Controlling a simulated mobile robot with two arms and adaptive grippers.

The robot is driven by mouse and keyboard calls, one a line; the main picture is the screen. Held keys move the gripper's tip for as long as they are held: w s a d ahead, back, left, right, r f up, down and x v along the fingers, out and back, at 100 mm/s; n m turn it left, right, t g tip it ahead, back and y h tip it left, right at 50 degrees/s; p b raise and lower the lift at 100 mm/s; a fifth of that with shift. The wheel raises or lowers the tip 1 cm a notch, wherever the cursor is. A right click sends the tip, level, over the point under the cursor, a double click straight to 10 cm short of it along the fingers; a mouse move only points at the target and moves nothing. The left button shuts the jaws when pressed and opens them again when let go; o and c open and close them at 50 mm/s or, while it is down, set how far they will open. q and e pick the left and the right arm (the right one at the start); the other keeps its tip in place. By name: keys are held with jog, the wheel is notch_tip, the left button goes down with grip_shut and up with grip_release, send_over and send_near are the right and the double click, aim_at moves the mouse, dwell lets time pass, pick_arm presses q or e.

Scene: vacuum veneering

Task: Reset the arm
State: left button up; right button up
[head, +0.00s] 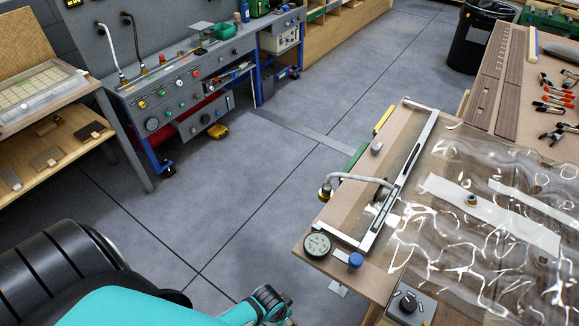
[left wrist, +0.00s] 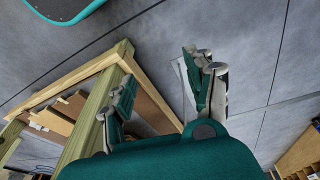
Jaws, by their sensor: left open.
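My left gripper (left wrist: 162,80) is in the left wrist view, with its two dark teal and grey fingers spread apart. Nothing is held between them. A wooden frame post passes behind the left finger, and grey floor shows beyond the right finger. In the head view my teal left arm comes in low at the bottom left, beside the workbench (head: 345,275) and over open floor. Its far end is cut by the bottom edge. My right gripper is in neither view.
The workbench at right carries a clear vacuum bag (head: 480,225), a clamp bar, a gauge (head: 317,244) and several clamps. A grey control bench (head: 190,80) stands at back left, a wooden shelf (head: 60,140) at left. A black bin (head: 478,40) is behind.

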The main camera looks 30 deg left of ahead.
pick_arm(q)
jog(key=s+a+f+b, duration=0.2)
jog(key=s+f+b, duration=0.1)
jog(key=s+f, duration=0.7)
jog(key=s+a+f+g+y+b, duration=0.1)
jog(key=s+a+f+b, duration=0.1)
jog(key=s+f, duration=0.7)
jog(key=s+b, duration=0.1)
jog(key=s, duration=0.2)
jog(key=shift+s+a+f, duration=0.25)
jog(key=shift+a+f, duration=0.1)
